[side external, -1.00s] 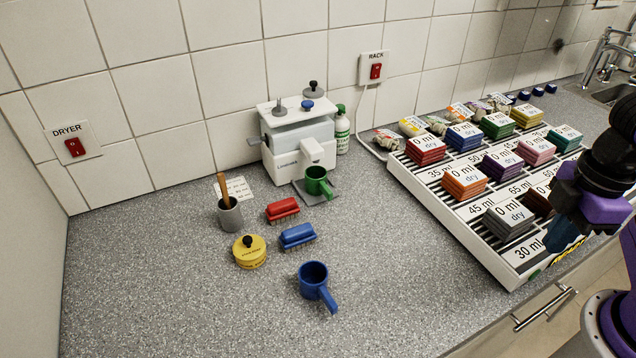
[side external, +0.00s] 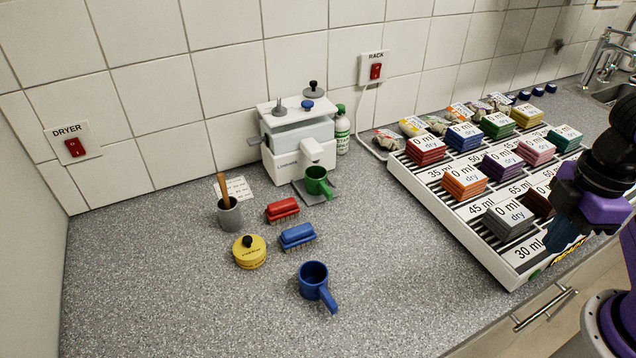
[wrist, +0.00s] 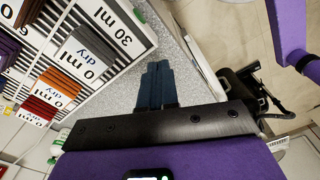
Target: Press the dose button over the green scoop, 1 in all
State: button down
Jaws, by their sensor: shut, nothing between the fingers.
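The green scoop (side external: 317,181) stands on the small grey platform of the white dosing machine (side external: 292,155), under its spout block, with its handle toward the lower right. A blue knob (side external: 308,104) and a black knob (side external: 314,88) show on top of the machine. Which part is the dose button I cannot tell for sure. My gripper (side external: 566,240) is at the right, by the front corner of the rack and far from the machine. In the wrist view its blue fingers (wrist: 156,85) are together with nothing between them.
The rack (side external: 465,215) holds several coloured block stacks marked 0 ml dry. A blue scoop (side external: 313,280), red brush (side external: 282,210), blue brush (side external: 297,236), yellow tin (side external: 249,253) and grey cup (side external: 230,214) stand on the counter. The front left counter is clear.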

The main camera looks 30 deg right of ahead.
jog(key=shift+a, duration=0.1)
notch_tip(320, 180, up, 15)
jog(key=m+t, duration=0.9)
jog(key=m, duration=1.1)
send_over(310, 104)
jog(key=shift+r+y, duration=0.15)
jog(key=shift+y, duration=0.15)
jog(key=shift+s, duration=0.1)
jog(key=shift+f, duration=4.45)
jog(key=shift+f, duration=0.2)
